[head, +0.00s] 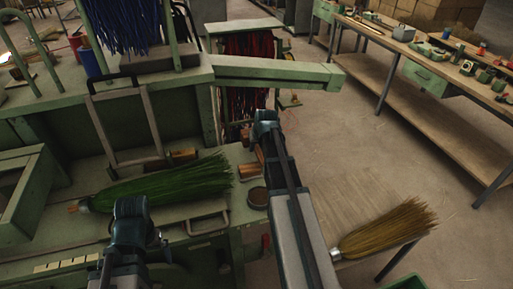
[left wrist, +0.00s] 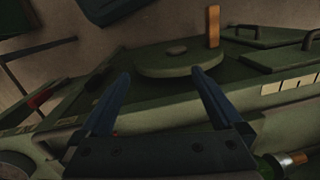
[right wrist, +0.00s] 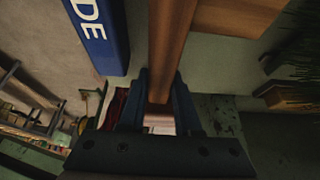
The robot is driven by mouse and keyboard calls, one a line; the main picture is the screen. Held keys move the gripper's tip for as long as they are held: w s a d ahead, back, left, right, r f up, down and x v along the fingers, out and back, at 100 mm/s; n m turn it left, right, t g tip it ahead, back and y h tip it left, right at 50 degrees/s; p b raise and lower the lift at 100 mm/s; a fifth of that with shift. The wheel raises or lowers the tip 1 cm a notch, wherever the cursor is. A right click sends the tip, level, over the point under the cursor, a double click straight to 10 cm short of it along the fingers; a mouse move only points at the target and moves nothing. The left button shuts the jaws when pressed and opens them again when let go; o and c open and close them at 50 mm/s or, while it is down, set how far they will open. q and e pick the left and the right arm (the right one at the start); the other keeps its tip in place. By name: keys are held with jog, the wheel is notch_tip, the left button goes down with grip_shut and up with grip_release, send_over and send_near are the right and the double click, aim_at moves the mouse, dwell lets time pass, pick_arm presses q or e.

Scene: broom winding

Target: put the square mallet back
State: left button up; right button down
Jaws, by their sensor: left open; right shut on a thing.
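My right gripper (right wrist: 160,95) is shut on the wooden handle (right wrist: 170,45) of a mallet in the right wrist view. Its blocky wooden head (right wrist: 240,14) shows at the top of that view, partly cut off by the frame. In the head view my right gripper (head: 265,122) is over the right end of the green bench, and the mallet is mostly hidden by my arm. My left gripper (left wrist: 161,78) is open and empty in the left wrist view, facing a round green plate (left wrist: 178,62). In the head view it (head: 134,207) is at the bench's front, fingertips unclear.
A green-bristled broom head (head: 170,184) lies on the green machine bench (head: 120,165). A round dark tin (head: 258,197) and a wooden block (head: 250,172) are near its right end. A straw broom (head: 388,228) lies at the lower right. A workbench (head: 430,72) with tools stands beyond open floor.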

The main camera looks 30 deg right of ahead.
jog(key=shift+f+b, duration=0.4)
jog(key=shift+f, duration=0.05)
jog(key=c, duration=0.6)
grip_release()
jog(key=shift+r, duration=0.1)
jog(key=shift+r+p, duration=0.7)
jog(key=shift+p, duration=0.15)
jog(key=p+v, duration=1)
jog(key=v, duration=0.1)
jog(key=shift+s+r, duration=0.3)
jog(key=shift+a, duration=0.1)
